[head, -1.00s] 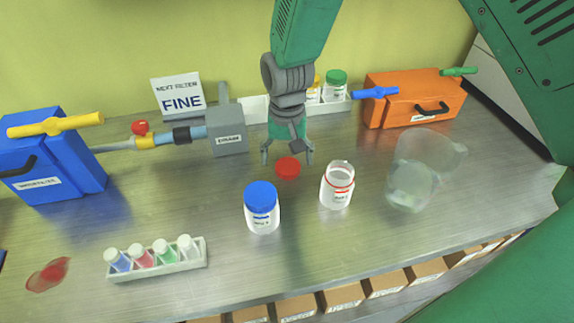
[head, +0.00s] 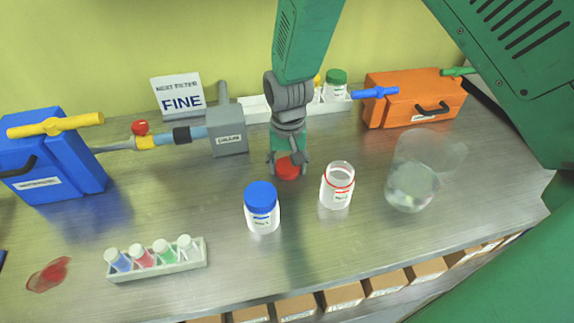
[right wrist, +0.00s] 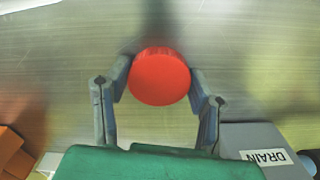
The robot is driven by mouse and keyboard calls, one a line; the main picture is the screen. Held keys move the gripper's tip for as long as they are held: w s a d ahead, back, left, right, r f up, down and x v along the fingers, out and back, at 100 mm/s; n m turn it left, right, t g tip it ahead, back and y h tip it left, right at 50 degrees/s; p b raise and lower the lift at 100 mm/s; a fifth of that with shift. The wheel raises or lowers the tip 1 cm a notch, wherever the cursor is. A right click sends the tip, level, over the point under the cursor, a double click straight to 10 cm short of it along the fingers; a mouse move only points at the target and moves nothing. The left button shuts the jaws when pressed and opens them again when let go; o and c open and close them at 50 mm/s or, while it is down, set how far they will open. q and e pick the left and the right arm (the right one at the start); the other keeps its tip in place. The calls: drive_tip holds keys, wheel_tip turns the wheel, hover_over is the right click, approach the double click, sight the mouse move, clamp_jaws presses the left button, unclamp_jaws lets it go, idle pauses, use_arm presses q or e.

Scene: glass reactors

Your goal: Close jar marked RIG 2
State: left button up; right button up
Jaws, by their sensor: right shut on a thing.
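My right gripper (head: 288,163) is shut on a red lid (head: 287,170), with one finger on each side of it. In the right wrist view the red lid (right wrist: 160,77) sits between the two fingertips (right wrist: 160,85). An open white jar (head: 337,186) with a red ring at its neck stands to the right of the lid, without a lid on it. A white jar with a blue lid (head: 262,206) stands in front, its lid on. The labels on both jars are too small to read. My left gripper is not in view.
A clear glass vessel (head: 413,184) stands right of the open jar. A rack of vials (head: 156,260) is at front left. A grey DRAIN box (head: 228,132), blue box (head: 48,165) and orange box (head: 413,97) line the back. A red stain (head: 48,275) marks the left.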

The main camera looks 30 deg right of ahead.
sight(288, 166)
wheel_tip(288, 166, up, 10)
idle(0.5)
